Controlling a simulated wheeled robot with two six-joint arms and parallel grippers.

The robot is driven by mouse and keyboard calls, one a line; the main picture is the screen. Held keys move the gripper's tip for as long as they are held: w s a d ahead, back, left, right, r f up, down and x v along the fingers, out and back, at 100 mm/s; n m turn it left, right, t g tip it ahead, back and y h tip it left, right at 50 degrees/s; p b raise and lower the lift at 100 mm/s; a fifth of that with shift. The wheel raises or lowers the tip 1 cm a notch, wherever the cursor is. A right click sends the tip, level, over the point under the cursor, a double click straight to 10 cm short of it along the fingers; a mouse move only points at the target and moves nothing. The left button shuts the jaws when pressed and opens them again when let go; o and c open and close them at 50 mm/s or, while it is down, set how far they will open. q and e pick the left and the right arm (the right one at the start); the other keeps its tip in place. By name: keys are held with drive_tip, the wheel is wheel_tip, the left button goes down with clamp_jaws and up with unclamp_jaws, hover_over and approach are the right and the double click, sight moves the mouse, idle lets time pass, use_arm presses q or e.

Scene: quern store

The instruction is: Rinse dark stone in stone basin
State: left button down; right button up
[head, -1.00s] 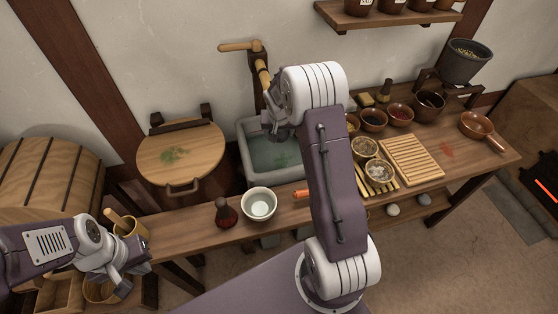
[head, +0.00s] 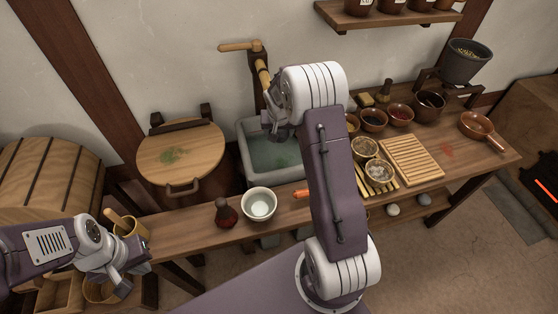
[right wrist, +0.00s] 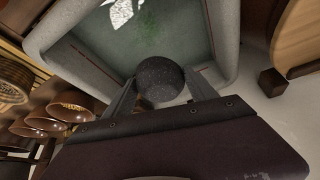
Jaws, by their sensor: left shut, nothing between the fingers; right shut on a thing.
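The dark stone (right wrist: 160,80) is round and speckled in the right wrist view, held between the fingers of my right gripper (right wrist: 161,88). It is over the stone basin (right wrist: 226,38), near its rim; I cannot tell whether it touches the water. In the head view the grey basin (head: 244,165) stands by the wall with greenish water in it. My right gripper (head: 273,128) is at its back part there, mostly behind my own wrist, and the stone is not clear. My left gripper (head: 140,270) is shut and empty at the lower left, near a wooden cup.
A wooden tap (head: 262,75) rises behind the basin. A white bowl (head: 259,203) and a dark red bottle (head: 226,213) stand in front of it. A round wooden lid (head: 180,152) is left. Small bowls and a slatted rack (head: 412,160) fill the right side.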

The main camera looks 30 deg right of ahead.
wheel_tip(320, 180, up, 4)
drive_tip(key=p, duration=0.3)
drive_tip(key=shift+r, duration=0.15)
idle(0.4)
drive_tip(key=a+r, duration=0.1)
drive_tip(key=w+a+r, duration=0.1)
drive_tip(key=shift+w+a+r+n, duration=0.15)
drive_tip(key=shift+r+n, duration=0.15)
drive_tip(key=s+a+n+y, duration=0.2)
drive_tip(key=s+a+n, duration=0.3)
drive_tip(key=s+a, duration=0.7)
drive_tip(key=s+p, duration=0.1)
drive_tip(key=s, duration=0.1)
drive_tip(key=shift+s+r+t, duration=0.15)
drive_tip(key=shift+s+t, duration=0.15)
drive_tip(key=shift+s, duration=0.05)
